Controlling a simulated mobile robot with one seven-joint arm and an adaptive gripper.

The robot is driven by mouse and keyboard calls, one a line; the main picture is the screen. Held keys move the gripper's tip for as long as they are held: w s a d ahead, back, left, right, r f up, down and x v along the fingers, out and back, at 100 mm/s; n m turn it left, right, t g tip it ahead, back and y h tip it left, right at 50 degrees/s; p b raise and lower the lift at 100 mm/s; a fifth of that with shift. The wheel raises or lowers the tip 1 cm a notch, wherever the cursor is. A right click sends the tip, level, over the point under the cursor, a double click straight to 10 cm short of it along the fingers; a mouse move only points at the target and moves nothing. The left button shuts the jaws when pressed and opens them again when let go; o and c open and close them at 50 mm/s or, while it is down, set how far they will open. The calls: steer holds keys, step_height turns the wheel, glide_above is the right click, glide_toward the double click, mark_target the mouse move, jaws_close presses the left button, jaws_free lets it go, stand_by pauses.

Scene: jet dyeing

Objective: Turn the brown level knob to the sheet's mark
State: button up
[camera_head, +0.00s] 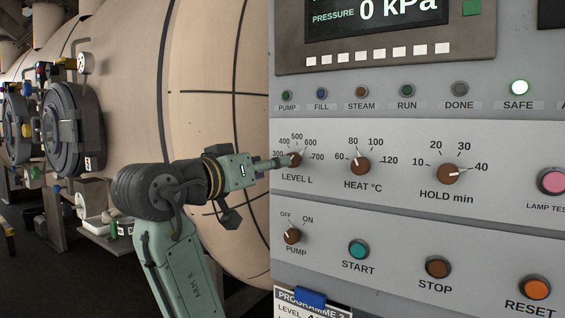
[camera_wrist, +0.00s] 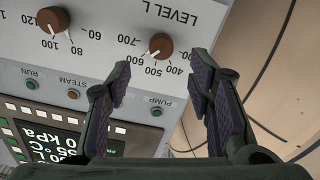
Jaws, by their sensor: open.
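The brown level knob (camera_head: 295,160) is on the control panel under a scale from 300 to 700, labelled LEVEL L. In the wrist view the knob (camera_wrist: 160,45) appears upside down, its white pointer roughly between 500 and 600. My gripper (camera_head: 285,161) is at the knob in the head view and partly covers it. In the wrist view my gripper (camera_wrist: 161,70) is open, its fingers apart with the knob between and just beyond their tips; contact is not visible. The programme sheet (camera_head: 297,311) shows only its top, and its level value is cut off.
The heat knob (camera_head: 358,165) points near 80 and the hold knob (camera_head: 447,174) near 40. The pump switch (camera_head: 292,236) is below the level knob. A blue clip (camera_head: 311,297) is on the sheet. The large beige vessel (camera_head: 215,110) stands left of the panel.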

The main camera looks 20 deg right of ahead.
mark_target(293, 160)
steer(key=x, duration=0.8)
steer(key=shift+w+p, duration=0.2)
steer(key=shift+p, duration=0.25)
steer(key=shift+d, duration=0.1)
steer(key=shift+c, duration=0.6)
jaws_close()
